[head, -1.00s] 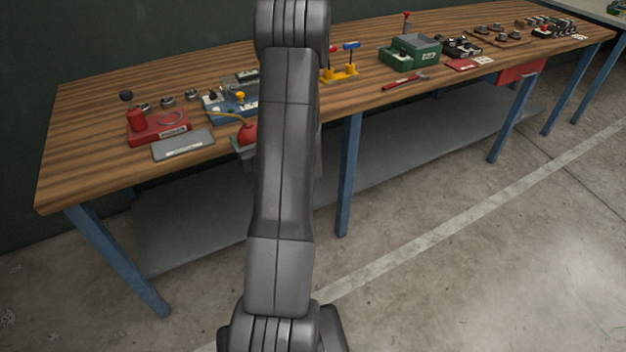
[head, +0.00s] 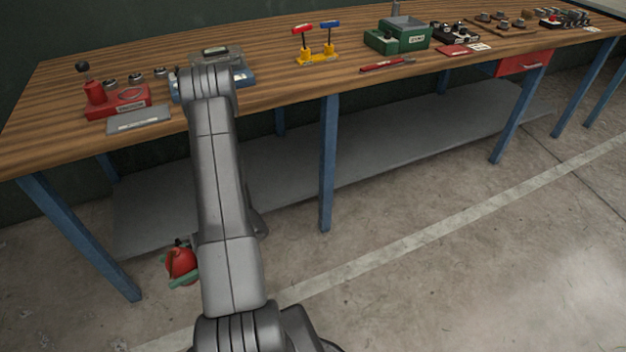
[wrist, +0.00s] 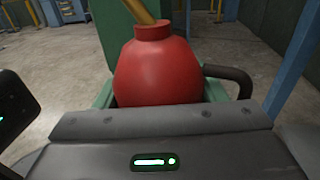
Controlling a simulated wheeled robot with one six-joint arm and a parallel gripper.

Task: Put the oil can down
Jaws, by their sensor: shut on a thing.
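The oil can is a round red can (head: 180,262) with a dark handle. It shows low in the head view, left of my arm, in front of the bench and over the floor. In the wrist view the can (wrist: 156,72) fills the middle, with a yellow-brown spout rising from its neck and a black handle at its right. My gripper (head: 184,277) is shut on the can, with green finger parts beside it. My arm hides part of the gripper and the can's far side in the head view.
The wooden bench (head: 270,98) carries a red tray block (head: 118,104), a grey plate (head: 139,120), a yellow stand (head: 317,58) with T-handles and a green box (head: 398,38). Blue legs (head: 328,165) and a grey lower shelf (head: 385,135) stand beneath. Floor in front is clear.

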